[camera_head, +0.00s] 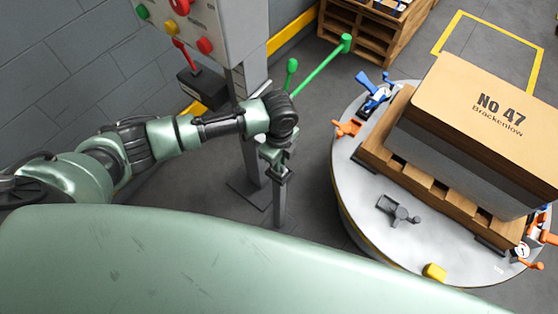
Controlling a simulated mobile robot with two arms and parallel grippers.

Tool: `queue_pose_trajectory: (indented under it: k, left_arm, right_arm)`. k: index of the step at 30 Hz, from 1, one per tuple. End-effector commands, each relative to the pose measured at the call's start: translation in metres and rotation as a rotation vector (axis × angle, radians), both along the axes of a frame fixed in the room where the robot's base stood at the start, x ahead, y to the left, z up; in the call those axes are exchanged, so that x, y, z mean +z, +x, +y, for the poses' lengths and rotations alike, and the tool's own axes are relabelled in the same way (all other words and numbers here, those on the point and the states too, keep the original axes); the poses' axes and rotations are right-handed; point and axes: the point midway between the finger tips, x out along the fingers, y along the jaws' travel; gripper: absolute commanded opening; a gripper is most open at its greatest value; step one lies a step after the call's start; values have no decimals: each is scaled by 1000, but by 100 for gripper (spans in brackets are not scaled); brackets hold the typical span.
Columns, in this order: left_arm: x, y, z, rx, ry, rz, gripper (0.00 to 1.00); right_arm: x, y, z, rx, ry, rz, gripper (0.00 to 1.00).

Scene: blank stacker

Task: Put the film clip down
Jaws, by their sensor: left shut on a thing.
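My left arm comes in from the left, and my left gripper (279,172) points down in front of a grey post, left of the round table (365,233). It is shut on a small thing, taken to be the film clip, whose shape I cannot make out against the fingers. It is held clear of the round table. A dark grey clamp-like piece (398,210) lies on the table's bare front part. My right gripper is not in view.
A large box marked No 47 (480,115) stands on a wooden pallet on the table. Blue (373,92) and orange (347,127) clamps and a yellow block (435,271) are at the table's rim.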

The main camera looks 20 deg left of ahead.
Motion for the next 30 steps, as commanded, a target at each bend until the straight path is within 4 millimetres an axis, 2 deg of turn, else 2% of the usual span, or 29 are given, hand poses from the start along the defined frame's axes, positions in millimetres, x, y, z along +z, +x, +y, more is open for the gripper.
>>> queue_pose_trajectory:
  k: [10, 11, 13, 26, 30]
  left_arm:
    - [-4, 0, 0, 0, -1, -1, 0]
    - [-4, 0, 0, 0, -1, -1, 15]
    - [-4, 0, 0, 0, -1, -1, 34]
    - [1, 1, 0, 0, -1, -2, 34]
    - [12, 0, 0, 0, 0, -1, 34]
  right_arm:
    - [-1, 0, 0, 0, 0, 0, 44]
    - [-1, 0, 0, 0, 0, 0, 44]
    - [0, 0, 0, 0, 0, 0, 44]
    - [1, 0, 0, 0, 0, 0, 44]
    - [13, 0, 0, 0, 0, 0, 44]
